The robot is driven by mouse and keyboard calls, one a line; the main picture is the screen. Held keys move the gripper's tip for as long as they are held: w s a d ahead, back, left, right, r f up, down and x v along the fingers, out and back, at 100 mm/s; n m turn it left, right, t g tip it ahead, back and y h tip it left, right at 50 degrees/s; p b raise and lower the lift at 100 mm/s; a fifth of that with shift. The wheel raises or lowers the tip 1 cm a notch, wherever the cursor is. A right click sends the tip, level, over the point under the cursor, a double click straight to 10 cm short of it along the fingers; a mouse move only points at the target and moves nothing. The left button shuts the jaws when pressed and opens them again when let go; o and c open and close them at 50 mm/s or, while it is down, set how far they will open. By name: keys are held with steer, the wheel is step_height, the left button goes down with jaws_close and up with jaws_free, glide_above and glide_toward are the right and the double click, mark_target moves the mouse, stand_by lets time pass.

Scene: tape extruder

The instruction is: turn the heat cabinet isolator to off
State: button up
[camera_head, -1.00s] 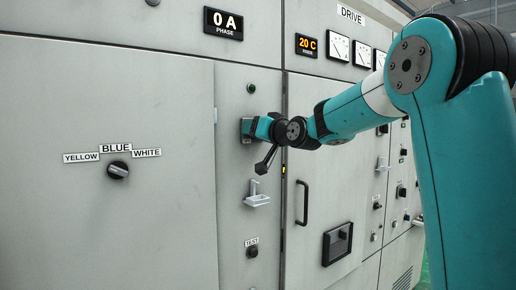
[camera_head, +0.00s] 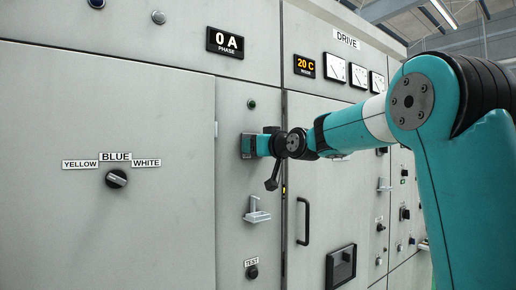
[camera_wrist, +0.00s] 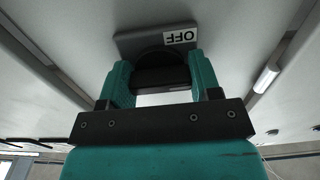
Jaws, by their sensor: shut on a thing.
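The isolator is a dark knob (camera_wrist: 160,78) on a grey plate (camera_wrist: 140,42), seen close in the wrist view. A white label reading OFF (camera_wrist: 180,37) sits on the plate, upside down in this view. My gripper (camera_wrist: 157,80) has its two teal fingers on either side of the knob and is shut on it. In the head view my gripper (camera_head: 250,146) meets the narrow cabinet panel below a small green lamp (camera_head: 251,104). My gripper hides the knob there, so its pointing direction cannot be told.
A pale bracket-like handle (camera_head: 257,211) sticks out below my gripper, above a TEST knob (camera_head: 252,272). To the left is a selector (camera_head: 116,178) marked yellow, blue, white. A door with a black handle (camera_head: 303,221) is to the right. Displays read 0 A (camera_head: 225,42) and 20 C (camera_head: 305,66).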

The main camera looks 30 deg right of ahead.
steer(key=shift+f, duration=0.1)
steer(key=o, duration=0.9)
steer(key=s+b, duration=0.1)
steer(key=s, duration=0.4)
steer(key=s+b, duration=0.1)
steer(key=s, duration=0.5)
steer(key=s+b, duration=0.2)
steer(key=s, duration=0.4)
steer(key=shift+s+d, duration=0.2)
steer(key=shift+d, duration=0.15)
